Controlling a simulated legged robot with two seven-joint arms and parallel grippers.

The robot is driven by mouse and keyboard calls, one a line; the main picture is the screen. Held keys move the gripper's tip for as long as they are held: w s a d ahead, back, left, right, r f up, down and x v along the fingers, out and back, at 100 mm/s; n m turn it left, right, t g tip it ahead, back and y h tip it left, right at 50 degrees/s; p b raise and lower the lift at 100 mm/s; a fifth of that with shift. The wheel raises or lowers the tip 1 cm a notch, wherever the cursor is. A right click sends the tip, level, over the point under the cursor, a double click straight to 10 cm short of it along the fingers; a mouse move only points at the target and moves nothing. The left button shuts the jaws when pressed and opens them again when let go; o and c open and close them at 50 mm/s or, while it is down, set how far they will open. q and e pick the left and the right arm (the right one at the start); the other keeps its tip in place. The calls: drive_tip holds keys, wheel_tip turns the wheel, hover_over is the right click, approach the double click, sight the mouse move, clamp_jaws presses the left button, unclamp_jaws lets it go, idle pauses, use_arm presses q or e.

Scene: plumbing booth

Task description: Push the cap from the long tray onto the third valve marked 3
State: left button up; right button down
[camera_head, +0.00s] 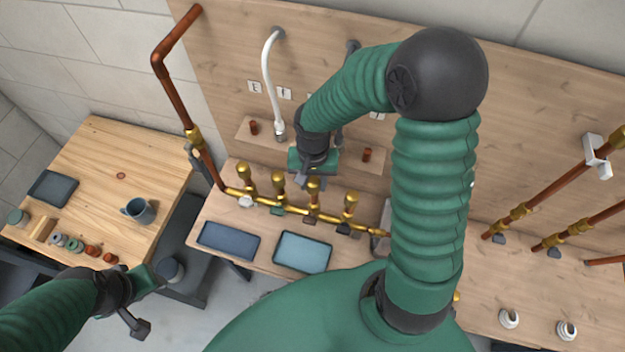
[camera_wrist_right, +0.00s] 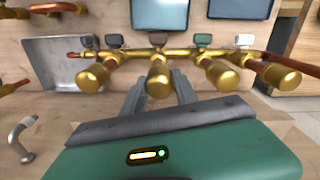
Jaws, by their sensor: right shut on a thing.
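A brass manifold with a row of valves runs along the bench below the wall board. The third valve from the left in the head view has a brown handle (camera_wrist_right: 159,38). A gold cap (camera_wrist_right: 158,78) stands in line with this valve, its round end toward the wrist camera. My right gripper (camera_wrist_right: 157,84) is shut on this cap, one finger on each side. In the head view my right gripper (camera_head: 318,172) is above the row; its fingertips are mostly hidden. My left gripper (camera_head: 162,272) is low at the left, by the wooden table; its jaws are unclear.
Neighbouring gold tops (camera_head: 278,182) stand close on both sides. Two blue trays (camera_head: 228,240) lie on the bench in front. A wooden wall shelf (camera_head: 343,165) is behind. A mug (camera_head: 138,210) and several small fittings stand on the left table.

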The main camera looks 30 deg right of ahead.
sight(313, 180)
drive_tip(key=shift+s+f+b, duration=0.1)
drive_tip(key=shift+f+b, duration=0.45)
drive_tip(key=shift+f, duration=0.3)
drive_tip(key=c, duration=0.9)
unclamp_jaws()
drive_tip(key=shift+r, duration=0.1)
wheel_tip(313, 180, up, 17)
drive_tip(key=shift+f+b, duration=0.2)
drive_tip(key=shift+b, duration=0.15)
